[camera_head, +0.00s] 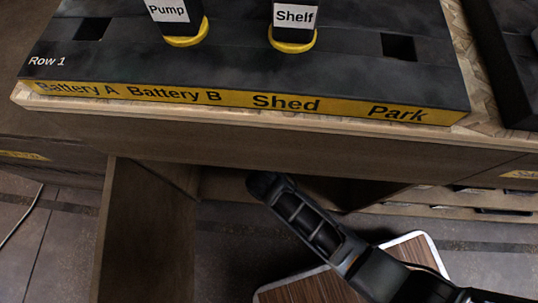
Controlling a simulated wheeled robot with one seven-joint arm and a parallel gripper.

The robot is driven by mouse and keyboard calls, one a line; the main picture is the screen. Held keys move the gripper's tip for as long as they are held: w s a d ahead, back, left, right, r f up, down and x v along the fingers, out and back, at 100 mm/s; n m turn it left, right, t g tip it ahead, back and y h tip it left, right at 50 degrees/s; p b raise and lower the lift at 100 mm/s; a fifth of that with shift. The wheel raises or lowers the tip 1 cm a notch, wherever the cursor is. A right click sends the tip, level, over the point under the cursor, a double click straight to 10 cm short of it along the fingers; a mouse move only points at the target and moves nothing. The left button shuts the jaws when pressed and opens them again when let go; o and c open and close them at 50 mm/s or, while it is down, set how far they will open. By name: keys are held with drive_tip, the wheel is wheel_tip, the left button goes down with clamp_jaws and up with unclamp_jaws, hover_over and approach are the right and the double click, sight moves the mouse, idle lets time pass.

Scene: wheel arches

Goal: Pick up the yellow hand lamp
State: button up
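No yellow hand lamp can be made out in the head view. My gripper (266,185) appears as a dark, slotted shape reaching up from the lower right, in front of the open space below the bench top. It is seen from the side, so I cannot tell whether its fingers are apart. Nothing is visibly held at its tip.
A black board (240,68) marked "Row 1" lies on the bench. Two dark uprights labelled "Pump" (172,12) and "Shelf" (293,18) stand in yellow rings beside two empty square holes. A brown panel (147,235) stands below. A white-edged wooden surface (310,290) is under my arm.

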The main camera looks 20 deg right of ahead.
drive_tip(key=shift+c, duration=0.2)
clamp_jaws()
idle(0.4)
